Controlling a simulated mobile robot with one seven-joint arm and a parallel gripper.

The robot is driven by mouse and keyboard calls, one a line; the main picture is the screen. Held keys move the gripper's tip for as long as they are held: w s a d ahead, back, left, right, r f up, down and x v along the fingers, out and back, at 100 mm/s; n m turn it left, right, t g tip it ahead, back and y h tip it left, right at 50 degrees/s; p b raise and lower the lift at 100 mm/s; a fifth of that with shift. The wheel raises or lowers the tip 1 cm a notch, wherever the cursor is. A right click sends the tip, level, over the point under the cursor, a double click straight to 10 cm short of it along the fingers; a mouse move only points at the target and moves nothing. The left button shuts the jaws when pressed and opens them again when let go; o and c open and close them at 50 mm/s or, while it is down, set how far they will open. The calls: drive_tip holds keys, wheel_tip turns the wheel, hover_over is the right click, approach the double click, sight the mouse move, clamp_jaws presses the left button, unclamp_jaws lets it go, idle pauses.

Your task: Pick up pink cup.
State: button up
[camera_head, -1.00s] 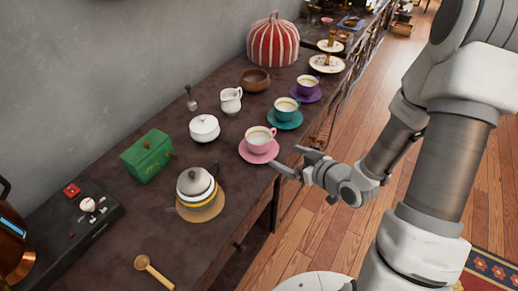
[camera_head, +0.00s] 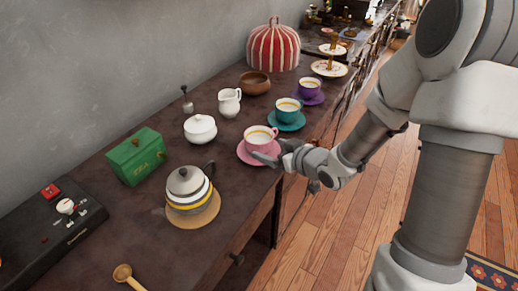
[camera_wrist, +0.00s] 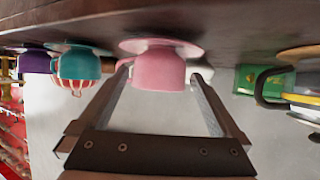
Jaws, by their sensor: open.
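The pink cup (camera_head: 258,138) stands upright on its pink saucer (camera_head: 245,153) near the front edge of the dark table. My gripper (camera_head: 273,153) is open, at the table-edge side of the cup and low near the saucer. In the wrist view, which appears upside down, the pink cup (camera_wrist: 158,72) shows between the two spread fingers of my gripper (camera_wrist: 160,78), with the saucer (camera_wrist: 160,43) above it in the picture. I cannot tell whether either finger touches the cup or saucer.
A teal cup (camera_head: 287,108) on its saucer stands just behind, with a purple cup (camera_head: 310,86) farther back. A green box (camera_head: 136,157) stands near the wall. Open floor lies right of the table.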

sight(263, 141)
drive_tip(key=b+x, duration=0.2)
drive_tip(key=x, duration=0.4)
drive_tip(key=shift+w+a+f, duration=0.1)
drive_tip(key=shift+w+a, duration=0.25)
drive_tip(key=shift+w, duration=0.05)
drive_tip(key=c, duration=1.1)
